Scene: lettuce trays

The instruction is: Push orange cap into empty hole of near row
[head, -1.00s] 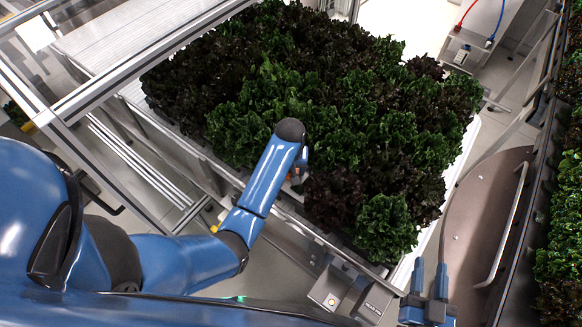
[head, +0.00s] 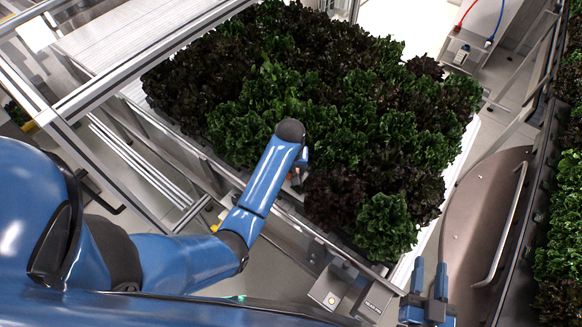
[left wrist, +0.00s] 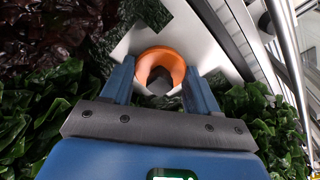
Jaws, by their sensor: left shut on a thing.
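The orange cap (left wrist: 160,62) is a ring-like piece between the fingers of my left gripper (left wrist: 160,85) in the left wrist view. It lies over or against the white tray surface (left wrist: 190,35); I cannot tell whether it sits in a hole. A dark spot shows inside the ring. In the head view my left gripper (head: 300,168) is at the near edge of the lettuce, mostly hidden by my arm. My right gripper (head: 430,280) is at the lower right, its two blue fingers apart and empty.
Dark red and green lettuce (head: 340,110) crowds closely around my left gripper. A metal rail (head: 285,215) runs along the tray's near side. A second bed of lettuce (head: 560,265) stands at the far right. A brown panel with a handle (head: 485,220) is beside my right gripper.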

